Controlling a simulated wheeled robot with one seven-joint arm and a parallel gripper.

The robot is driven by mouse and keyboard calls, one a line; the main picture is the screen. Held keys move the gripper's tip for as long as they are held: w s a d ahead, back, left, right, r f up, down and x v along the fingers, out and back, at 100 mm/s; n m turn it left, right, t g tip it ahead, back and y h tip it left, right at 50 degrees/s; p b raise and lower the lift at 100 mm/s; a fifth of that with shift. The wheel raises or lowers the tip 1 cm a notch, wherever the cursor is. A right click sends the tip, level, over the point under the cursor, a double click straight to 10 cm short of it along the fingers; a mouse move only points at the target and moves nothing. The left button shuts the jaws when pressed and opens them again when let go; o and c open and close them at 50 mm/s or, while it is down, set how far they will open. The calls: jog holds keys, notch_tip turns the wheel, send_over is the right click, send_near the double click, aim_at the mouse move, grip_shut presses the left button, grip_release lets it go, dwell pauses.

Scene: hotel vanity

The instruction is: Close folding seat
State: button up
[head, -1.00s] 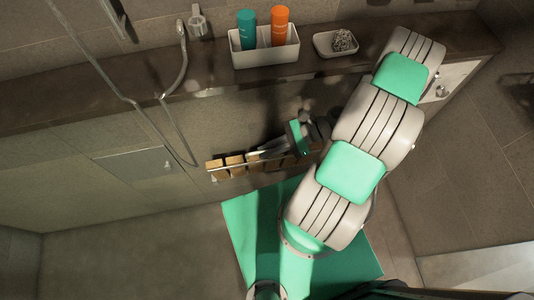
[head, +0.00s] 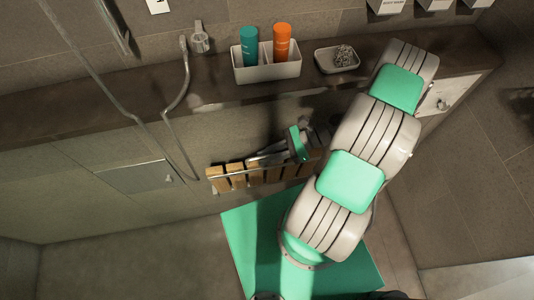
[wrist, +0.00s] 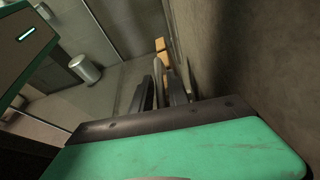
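The folding seat (head: 238,180) is a row of brown wooden slats with a thin metal rail, mounted low on the wall below the shelf in the head view. Its slats hang steeply, close to the wall. My arm and gripper body hide its right part. My gripper (head: 262,158) reaches leftward along the wall, with its fingers at the upper side of the slats. In the wrist view, my dark gripper fingers (wrist: 155,88) lie close together, and a small orange-brown piece of the seat (wrist: 160,46) shows past them.
The stone shelf (head: 120,97) above carries a white caddy (head: 267,72) with two bottles and a small dish (head: 337,60). A shower hose (head: 170,115) hangs at left. A metal bin (wrist: 84,68) stands in the wrist view.

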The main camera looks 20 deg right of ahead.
jog(key=b+v, duration=0.1)
jog(key=v, duration=0.6)
jog(key=shift+d+r, duration=0.2)
jog(key=shift+d, duration=0.2)
